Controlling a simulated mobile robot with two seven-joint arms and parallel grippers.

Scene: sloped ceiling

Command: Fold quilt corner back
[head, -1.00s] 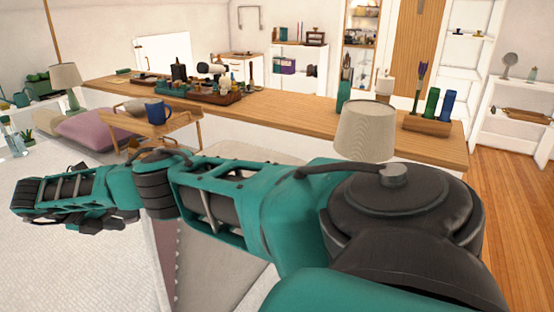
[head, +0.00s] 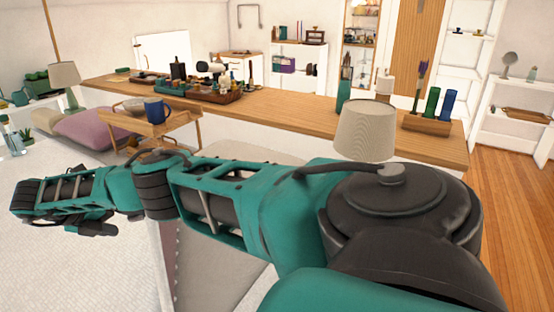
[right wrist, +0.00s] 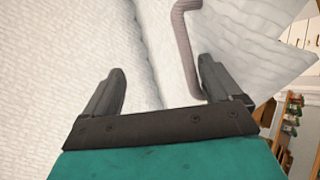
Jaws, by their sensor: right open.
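The white, textured quilt (head: 60,275) covers the bed at the lower left of the head view. It also fills much of the right wrist view (right wrist: 60,60), where a raised seam or fold runs between the fingers. My right gripper (head: 97,229) is over the quilt at the far left of the head view, mostly hidden by its own wrist. In the right wrist view the gripper (right wrist: 163,82) is open, with fingers apart and nothing clearly held. A dull pink curved strip (right wrist: 184,40) lies beside the right finger; I cannot tell what it is. My left gripper is not in view.
A long wooden counter (head: 290,110) with a lamp (head: 366,130) runs behind my arm. Clear wooden floor (head: 510,200) lies at the right.

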